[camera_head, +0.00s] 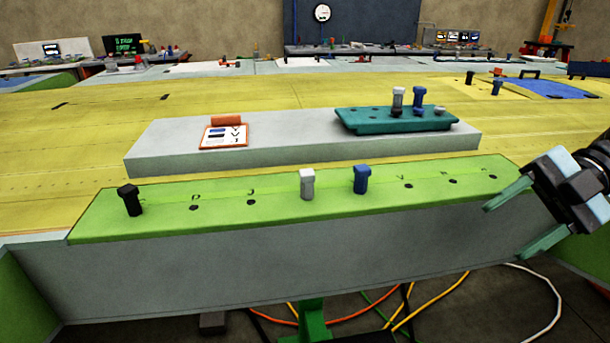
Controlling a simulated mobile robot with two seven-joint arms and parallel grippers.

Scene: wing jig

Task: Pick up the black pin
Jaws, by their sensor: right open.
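The black pin (130,200) stands at the far left end of the green strip (330,204) along the front edge of the jig. It leans slightly and has a wider head on top. A white pin (307,184) and a blue pin (361,180) stand in the middle of the same strip. My right gripper (507,222) is at the right end of the strip, open and empty, with its green fingers apart and pointing left. It is far from the black pin. My left gripper is not in view.
Behind the strip, a grey raised block (280,142) carries a clipboard (224,133) and a teal tray (395,120) holding more pins. The strip has several dark holes. The grey front face drops to the floor, where cables (430,294) lie.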

